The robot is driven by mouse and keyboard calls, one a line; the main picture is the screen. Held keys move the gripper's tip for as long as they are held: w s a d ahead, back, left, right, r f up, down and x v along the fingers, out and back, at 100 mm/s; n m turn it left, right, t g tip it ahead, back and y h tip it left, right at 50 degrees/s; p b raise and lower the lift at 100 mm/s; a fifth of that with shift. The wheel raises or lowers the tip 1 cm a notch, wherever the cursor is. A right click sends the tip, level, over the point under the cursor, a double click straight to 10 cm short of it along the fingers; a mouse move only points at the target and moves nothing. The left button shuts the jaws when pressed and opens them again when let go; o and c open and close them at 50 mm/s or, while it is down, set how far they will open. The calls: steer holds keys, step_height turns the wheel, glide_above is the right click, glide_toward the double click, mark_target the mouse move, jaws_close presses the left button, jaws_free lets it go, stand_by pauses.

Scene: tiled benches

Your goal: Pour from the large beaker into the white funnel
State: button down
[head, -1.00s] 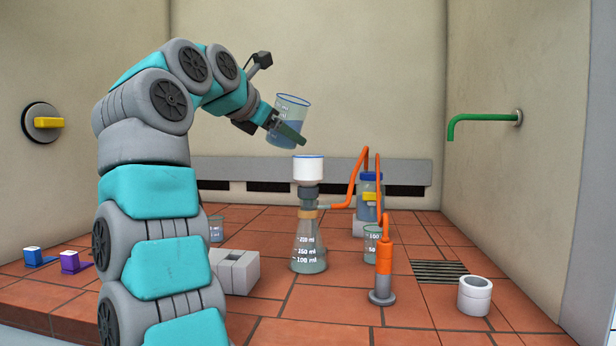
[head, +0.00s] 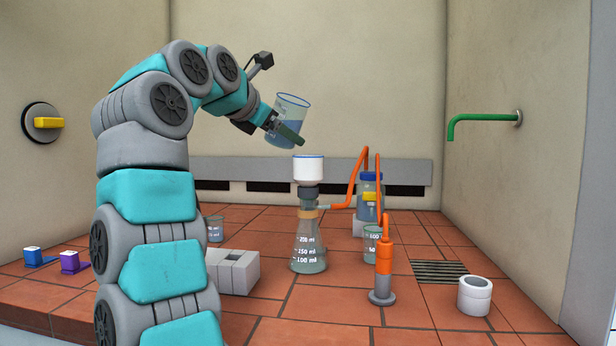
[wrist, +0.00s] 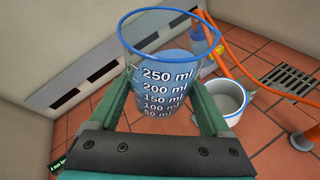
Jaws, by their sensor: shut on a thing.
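The large beaker (head: 287,112) is clear with a blue rim and holds bluish liquid. My gripper (head: 284,130) is shut on it and holds it in the air, slightly tilted, above the white funnel (head: 308,170). The funnel sits upright on top of a conical flask (head: 309,243) with volume marks. In the wrist view the beaker (wrist: 163,85) stands between the two green fingers (wrist: 172,108), with liquid near the 250 ml mark. The white funnel (wrist: 228,100) shows just right of the beaker there, its open top facing up.
A smaller beaker (head: 373,246) stands behind the post. A grey block (head: 237,271) is left of the flask. A white cup (head: 475,295) stands at right.

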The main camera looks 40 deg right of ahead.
steer(key=shift+w+a+r+m+t, duration=0.15)
steer(key=shift+w+m+t, duration=0.25)
steer(key=shift+m, duration=0.2)
stand_by(1.6)
steer(key=shift+w+m+t, duration=0.2)
steer(key=shift+m+t, duration=0.5)
steer(key=shift+m, duration=0.4)
stand_by(4.7)
